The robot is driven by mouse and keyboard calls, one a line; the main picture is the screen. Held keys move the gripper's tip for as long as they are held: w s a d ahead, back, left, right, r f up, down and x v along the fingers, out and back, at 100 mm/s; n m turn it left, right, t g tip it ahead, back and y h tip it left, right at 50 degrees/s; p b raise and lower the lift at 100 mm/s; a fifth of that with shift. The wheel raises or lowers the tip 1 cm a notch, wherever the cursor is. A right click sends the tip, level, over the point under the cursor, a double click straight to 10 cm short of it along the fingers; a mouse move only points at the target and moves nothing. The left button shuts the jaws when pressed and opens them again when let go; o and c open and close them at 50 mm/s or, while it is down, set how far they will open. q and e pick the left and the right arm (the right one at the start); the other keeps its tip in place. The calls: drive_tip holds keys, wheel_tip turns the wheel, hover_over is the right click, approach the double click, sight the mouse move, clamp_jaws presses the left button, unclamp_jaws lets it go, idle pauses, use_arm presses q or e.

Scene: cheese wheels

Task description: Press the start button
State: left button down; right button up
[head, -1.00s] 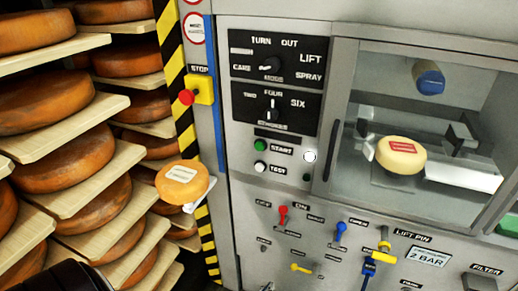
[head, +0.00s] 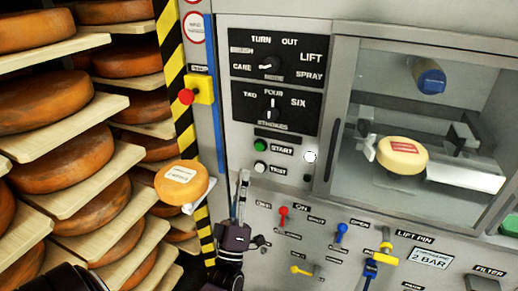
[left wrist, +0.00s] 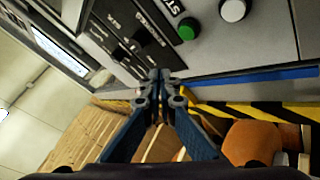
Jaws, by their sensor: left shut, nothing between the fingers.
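The green start button (head: 260,145) sits on the grey panel beside the START label, above a white button (head: 259,166) by the TEST label. In the left wrist view the green button (left wrist: 188,29) shows at the top, right of centre. My left gripper (head: 243,178) is below and a little left of the start button in the head view, apart from it. In the left wrist view its fingertips (left wrist: 160,78) are together and empty, pointing at the panel. My right gripper is not in view.
A yellow box with a red stop knob (head: 187,97) is left of the panel. Cheese wheels on wooden shelves (head: 100,200) fill the left. Coloured valves and levers (head: 341,232) cover the lower panel. A pale wheel (head: 402,155) sits behind the glass.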

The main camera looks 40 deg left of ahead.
sight(260, 147)
use_arm(q)
drive_tip(key=shift+s+a+r+n+y, duration=0.2)
drive_tip(key=shift+s+r+n+y, duration=0.15)
drive_tip(key=shift+r, duration=0.45)
drive_tip(key=shift+w+a+b, duration=0.35)
drive_tip(key=shift+w+b, duration=0.3)
drive_tip(key=shift+w, duration=0.8)
drive_tip(key=shift+w+a+b, duration=0.3)
drive_tip(key=shift+w+b, duration=0.4)
drive_tip(key=shift+w, duration=0.7)
drive_tip(key=shift+w+a+b, duration=0.35)
drive_tip(key=shift+w+b, duration=0.3)
drive_tip(key=shift+w, duration=0.8)
drive_tip(key=shift+w, duration=0.1)
drive_tip(key=shift+w+a+b, duration=0.1)
drive_tip(key=shift+w+b, duration=0.2)
